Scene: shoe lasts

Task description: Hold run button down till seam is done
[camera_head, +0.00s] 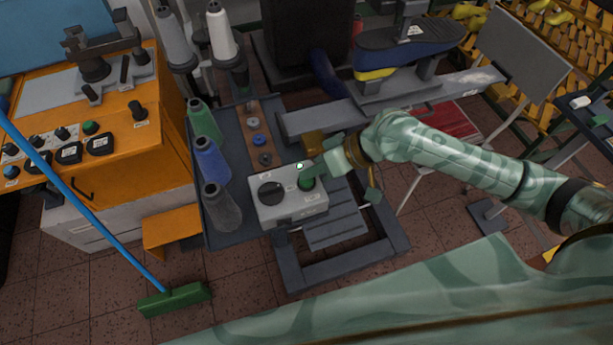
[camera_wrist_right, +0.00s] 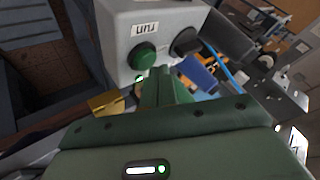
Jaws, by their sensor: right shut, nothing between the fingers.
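A light grey control box (camera_head: 288,207) stands in the middle of the head view, with a black knob (camera_head: 271,192) and a green button (camera_head: 306,184) on top. In the right wrist view the green button (camera_wrist_right: 142,56) sits beside a label reading "run" (camera_wrist_right: 145,28). A small lamp (camera_wrist_right: 139,78) near it glows green. My right gripper (camera_head: 308,171) is shut and empty, its fingertips at the green button's edge. In the wrist view the closed fingers (camera_wrist_right: 163,83) point at the button; I cannot tell whether they touch or press it. My left gripper is not in view.
Thread cones (camera_head: 213,160) stand left of the box. A grey machine arm (camera_head: 330,118) lies behind it, with a dark blue shoe sole (camera_head: 410,45) above. An orange machine (camera_head: 110,135) is at left, and a green broom (camera_head: 175,299) leans in front of it.

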